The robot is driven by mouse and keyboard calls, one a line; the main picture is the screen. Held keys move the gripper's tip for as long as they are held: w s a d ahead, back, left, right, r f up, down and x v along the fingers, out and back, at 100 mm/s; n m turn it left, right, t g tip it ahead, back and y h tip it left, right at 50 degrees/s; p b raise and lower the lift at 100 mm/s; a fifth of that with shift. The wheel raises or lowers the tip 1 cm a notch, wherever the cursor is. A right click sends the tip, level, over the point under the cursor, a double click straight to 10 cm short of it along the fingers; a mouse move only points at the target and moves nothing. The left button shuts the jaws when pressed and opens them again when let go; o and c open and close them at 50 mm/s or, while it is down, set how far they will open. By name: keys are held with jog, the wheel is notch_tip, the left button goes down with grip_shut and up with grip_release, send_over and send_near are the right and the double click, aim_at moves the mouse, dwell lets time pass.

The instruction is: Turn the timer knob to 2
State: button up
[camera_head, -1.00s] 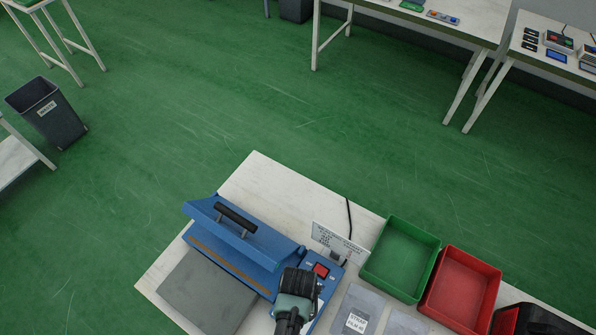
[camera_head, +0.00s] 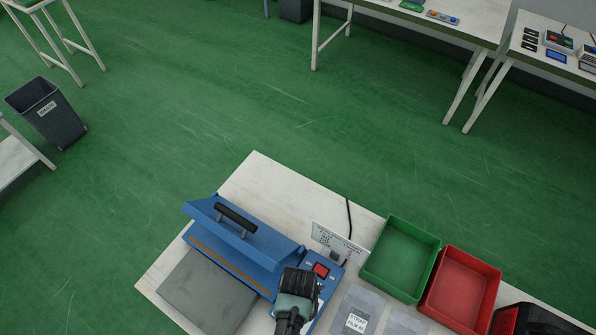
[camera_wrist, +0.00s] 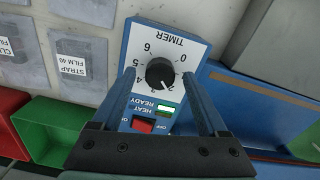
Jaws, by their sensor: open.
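The round black timer knob (camera_wrist: 160,73) shows in the wrist view on a white dial plate (camera_wrist: 147,35) marked TIMER, with numbers around it such as 0, 5 and 6. A pale mark shows on the knob's lower edge; the number beside it is too small to read surely. My gripper (camera_wrist: 160,82) is open, with one finger on each side of the knob in the picture; I see no clear contact. In the head view my arm's end hides the knob on the blue heat sealer (camera_head: 240,250).
Below the dial are a lit green READY light (camera_wrist: 166,108) and a red switch (camera_wrist: 143,126). A label stand (camera_head: 338,240), a green bin (camera_head: 432,262) and a red bin (camera_head: 490,285) stand right of the sealer. Packets (camera_head: 357,305) lie in front.

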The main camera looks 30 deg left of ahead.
jog(key=shift+r, duration=0.15)
notch_tip(320, 180, up, 13)
jog(key=shift+b, duration=0.45)
dwell(0.5)
